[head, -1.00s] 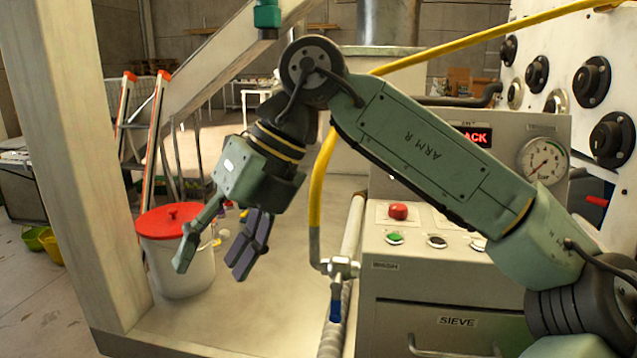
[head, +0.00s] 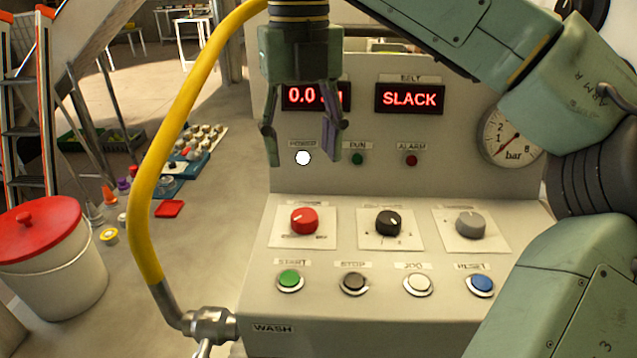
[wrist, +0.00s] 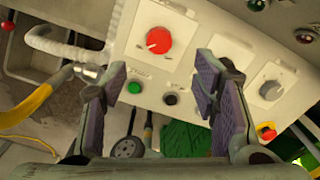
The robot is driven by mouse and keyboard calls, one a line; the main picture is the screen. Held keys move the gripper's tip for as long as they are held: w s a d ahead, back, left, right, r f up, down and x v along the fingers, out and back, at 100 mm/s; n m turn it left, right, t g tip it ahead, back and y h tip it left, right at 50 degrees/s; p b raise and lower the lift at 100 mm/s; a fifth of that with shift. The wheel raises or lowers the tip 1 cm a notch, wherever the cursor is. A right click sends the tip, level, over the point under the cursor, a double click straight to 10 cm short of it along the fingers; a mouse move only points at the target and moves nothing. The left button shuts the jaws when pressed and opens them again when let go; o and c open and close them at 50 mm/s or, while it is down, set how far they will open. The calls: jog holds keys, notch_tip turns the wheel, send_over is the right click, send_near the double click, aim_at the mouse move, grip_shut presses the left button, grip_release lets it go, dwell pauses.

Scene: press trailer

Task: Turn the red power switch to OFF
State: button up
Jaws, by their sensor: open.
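The red power switch (head: 304,221) is a round red knob with a pale pointer mark, on a white plate at the left of the sloping control panel. It also shows in the wrist view (wrist: 158,40), upper middle, beyond the fingers. My gripper (head: 302,158) hangs fingers down in front of the upright display panel, above the red knob in the picture. Its fingers are apart with nothing between them, also in the wrist view (wrist: 155,95). It does not touch the knob. The lettering around the knob is too small to read. The white POWER lamp (head: 303,158) appears lit.
A black knob (head: 387,223) and a grey knob (head: 470,225) sit to the right. Below are green (head: 290,281), black (head: 354,282), white (head: 418,283) and blue (head: 481,284) buttons. A yellow hose (head: 150,190) rises left of the panel. A pressure gauge (head: 512,135) stands right.

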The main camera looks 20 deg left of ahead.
aim_at(304, 214)
notch_tip(304, 214, down, 11)
jog(key=shift+r+p, duration=0.15)
jog(key=shift+p, duration=0.2)
jog(key=shift+c, duration=0.4)
jog(key=c, duration=1.1)
